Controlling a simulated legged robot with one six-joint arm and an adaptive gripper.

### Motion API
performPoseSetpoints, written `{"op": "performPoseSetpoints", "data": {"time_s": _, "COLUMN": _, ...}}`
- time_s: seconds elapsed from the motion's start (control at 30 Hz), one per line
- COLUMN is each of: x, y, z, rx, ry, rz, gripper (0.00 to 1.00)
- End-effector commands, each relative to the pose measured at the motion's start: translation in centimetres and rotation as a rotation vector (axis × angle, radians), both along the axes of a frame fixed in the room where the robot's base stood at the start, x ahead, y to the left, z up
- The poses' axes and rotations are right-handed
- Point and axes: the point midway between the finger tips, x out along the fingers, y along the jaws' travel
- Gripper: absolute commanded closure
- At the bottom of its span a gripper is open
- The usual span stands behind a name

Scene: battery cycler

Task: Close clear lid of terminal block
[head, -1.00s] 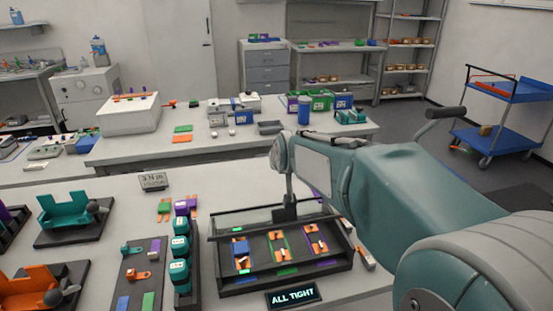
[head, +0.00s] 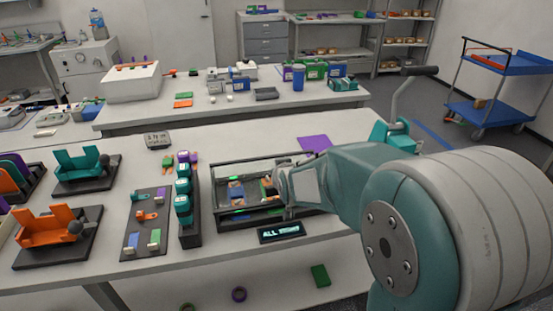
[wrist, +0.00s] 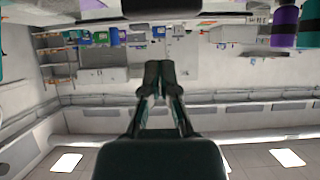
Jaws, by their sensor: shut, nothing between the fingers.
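The terminal block (head: 222,221) is a dark, shallow box on the near bench in the head view, with orange and blue terminals inside. Its clear lid (head: 250,166) shows as a glassy panel with a thin dark frame along the back. Its exact angle is hard to tell. My arm's wrist end covers the right part of the block and lid. My gripper (wrist: 160,68) shows in the wrist view with its two dark fingers together and nothing between them. In the head view its fingers are hidden behind my arm, so I cannot tell whether they touch the lid.
A small display (head: 281,232) reading "ALL" stands before the block. A row of teal-topped modules (head: 184,205) stands close on its left, beside a dark board (head: 147,222) of small parts. Orange (head: 48,226) and teal (head: 82,163) fixtures stand further left. A purple sheet (head: 315,143) lies behind.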

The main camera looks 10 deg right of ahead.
Motion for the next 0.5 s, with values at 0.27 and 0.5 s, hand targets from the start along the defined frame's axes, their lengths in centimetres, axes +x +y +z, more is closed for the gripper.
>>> {"op": "performPoseSetpoints", "data": {"time_s": 0.27, "x": -1.2, "y": 0.0, "z": -3.5, "rx": 0.000, "ry": 0.003, "rz": 0.000, "gripper": 1.00}}
{"op": "performPoseSetpoints", "data": {"time_s": 0.5, "x": -1.7, "y": 0.0, "z": -5.3, "rx": 0.000, "ry": 0.014, "rz": 0.000, "gripper": 1.00}}
